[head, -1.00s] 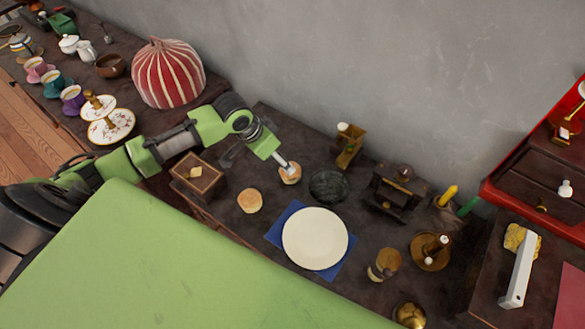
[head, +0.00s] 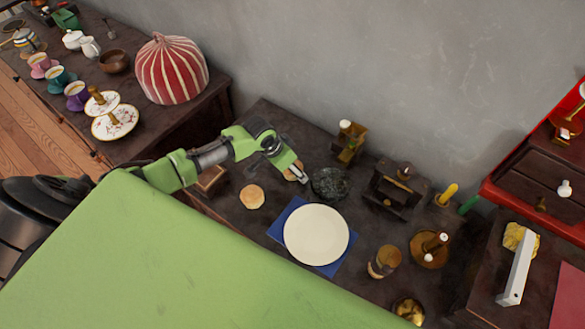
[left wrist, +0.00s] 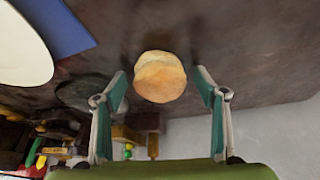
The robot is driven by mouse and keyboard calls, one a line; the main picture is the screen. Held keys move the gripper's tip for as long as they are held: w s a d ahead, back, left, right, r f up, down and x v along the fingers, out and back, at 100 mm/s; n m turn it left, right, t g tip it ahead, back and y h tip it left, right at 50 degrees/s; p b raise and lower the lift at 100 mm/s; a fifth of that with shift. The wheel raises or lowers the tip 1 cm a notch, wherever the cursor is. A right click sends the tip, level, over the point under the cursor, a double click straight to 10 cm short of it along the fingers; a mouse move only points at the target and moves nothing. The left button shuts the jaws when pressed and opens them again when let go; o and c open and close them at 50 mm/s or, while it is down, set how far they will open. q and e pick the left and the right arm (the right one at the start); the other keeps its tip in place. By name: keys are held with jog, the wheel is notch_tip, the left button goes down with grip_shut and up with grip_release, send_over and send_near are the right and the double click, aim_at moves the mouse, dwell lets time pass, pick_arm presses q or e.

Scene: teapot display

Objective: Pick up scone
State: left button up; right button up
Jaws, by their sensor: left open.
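Two round golden scones are on the dark table. One scone (head: 252,197) lies in the open left of the white plate (head: 316,235). The other scone (head: 290,174) lies further back and is partly hidden by my left gripper (head: 303,176). In the left wrist view, a scone (left wrist: 160,77) shows in the space between the two spread fingers of my left gripper (left wrist: 160,90). The fingers are open and do not touch it. The exact gap in depth is unclear. My right gripper is not in view.
A dark round bowl-like thing (head: 330,184) stands just right of my gripper. A wooden box (head: 210,180) is partly hidden under my arm. A blue napkin (head: 276,231) lies under the plate. A grey wall (head: 390,80) rises behind the table.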

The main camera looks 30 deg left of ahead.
pick_arm(q)
jog(key=c, duration=1.2)
jog(key=shift+r, duration=0.1)
